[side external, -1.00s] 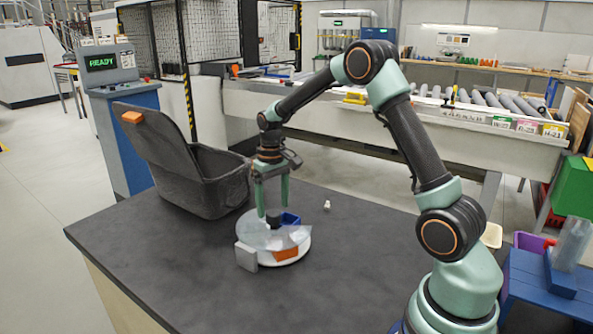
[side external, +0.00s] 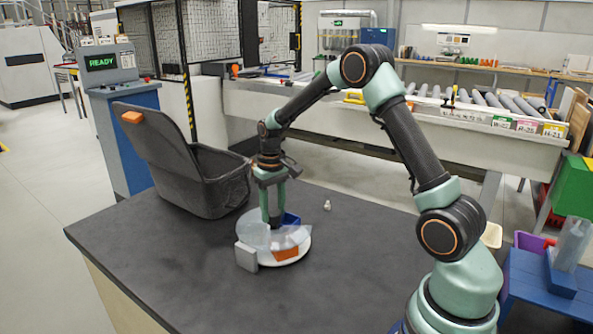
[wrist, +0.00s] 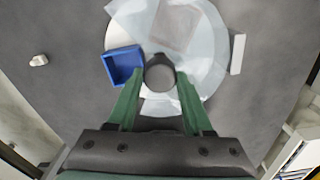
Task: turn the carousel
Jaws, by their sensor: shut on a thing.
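The carousel (side external: 290,262) is a low white round disc on the dark table, partly under a clear cover (side external: 258,236). A blue bin (side external: 291,219) and an orange bin (side external: 286,253) sit on it. The blue bin (wrist: 123,66) shows left of centre in the wrist view. My gripper (wrist: 160,76) points down over the carousel, its two green fingers shut on the dark round knob (wrist: 159,74) at the middle. In the side view my gripper (side external: 273,222) hides most of the knob. A faint brownish square shows through the cover in the wrist view.
A small grey block (side external: 246,257) stands at the carousel's front left edge. A small white piece (side external: 327,205) lies on the table behind and right. A dark open-lidded bin (side external: 215,185) stands at the left. The table's front and right are clear.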

